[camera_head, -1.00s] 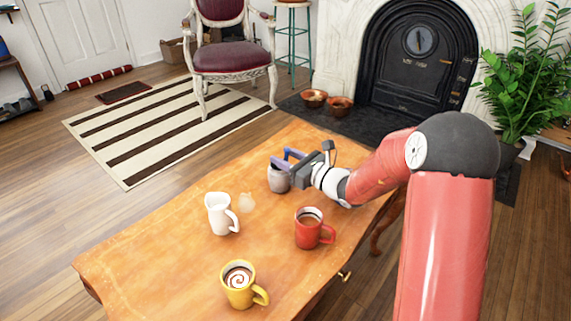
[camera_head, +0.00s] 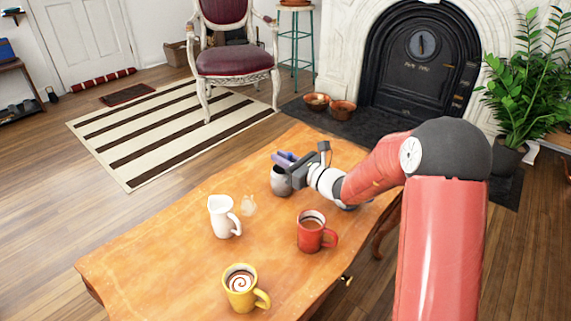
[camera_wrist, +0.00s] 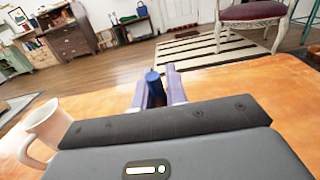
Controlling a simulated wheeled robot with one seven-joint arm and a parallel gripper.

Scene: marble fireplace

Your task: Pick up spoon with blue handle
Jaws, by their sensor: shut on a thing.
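My gripper (camera_head: 286,160) is at the far part of the wooden table, just above a small grey pot (camera_head: 281,182). In the wrist view, its two purple fingers are closed around a dark blue upright handle (camera_wrist: 154,90), which looks like the blue spoon handle. The rest of the spoon is hidden by the gripper and the pot. I cannot tell whether the spoon still rests in the pot.
The pitcher also shows at the left in the wrist view (camera_wrist: 48,130). The table's left part is clear.

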